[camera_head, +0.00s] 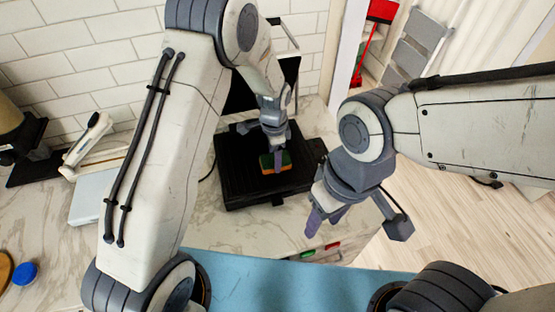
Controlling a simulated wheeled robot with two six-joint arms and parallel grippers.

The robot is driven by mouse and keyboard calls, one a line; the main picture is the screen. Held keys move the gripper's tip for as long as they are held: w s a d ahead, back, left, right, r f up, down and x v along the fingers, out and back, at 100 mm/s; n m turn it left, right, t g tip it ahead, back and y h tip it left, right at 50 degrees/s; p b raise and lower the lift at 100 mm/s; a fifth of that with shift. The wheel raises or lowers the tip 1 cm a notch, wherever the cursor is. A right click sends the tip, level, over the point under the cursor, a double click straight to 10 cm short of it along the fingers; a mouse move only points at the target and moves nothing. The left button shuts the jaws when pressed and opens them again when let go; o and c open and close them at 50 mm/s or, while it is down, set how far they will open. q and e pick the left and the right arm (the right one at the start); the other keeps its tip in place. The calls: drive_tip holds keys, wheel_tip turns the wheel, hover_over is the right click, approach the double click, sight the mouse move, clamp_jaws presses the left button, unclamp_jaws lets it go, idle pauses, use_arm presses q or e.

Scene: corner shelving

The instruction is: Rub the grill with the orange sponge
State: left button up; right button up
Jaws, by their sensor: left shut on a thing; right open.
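The grill (236,187) is a black, open appliance on the marble counter, with its dark lid raised behind it. My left gripper (276,155) is over the middle of the grill and shut on the orange sponge (276,168). The sponge shows a green layer and an orange layer, low over the grill's plate. I cannot tell for sure whether the sponge touches the plate. My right gripper (358,226) is open and empty, in front and to the right of the grill, past the counter's front edge.
White appliances (92,190) and a dark machine (30,150) stand on the counter at the left. A blue lid (24,273) lies at the lower left. At the right are wooden floor (460,225), a red broom (366,45) and a grey folding ladder (415,45).

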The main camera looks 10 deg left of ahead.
use_arm(q)
drive_tip(key=shift+w+a, duration=1.05)
drive_tip(key=shift+w, duration=0.3)
drive_tip(key=shift+w+a, duration=1.1)
drive_tip(key=shift+w, duration=0.3)
drive_tip(key=shift+w+a, duration=1.05)
drive_tip(key=shift+w, duration=0.3)
drive_tip(key=shift+r, duration=0.15)
drive_tip(key=shift+r+p, duration=2.1)
drive_tip(key=shift+r, duration=0.85)
wheel_tip(320, 180, up, 3)
drive_tip(key=shift+p, duration=1)
drive_tip(key=shift+f, duration=0.1)
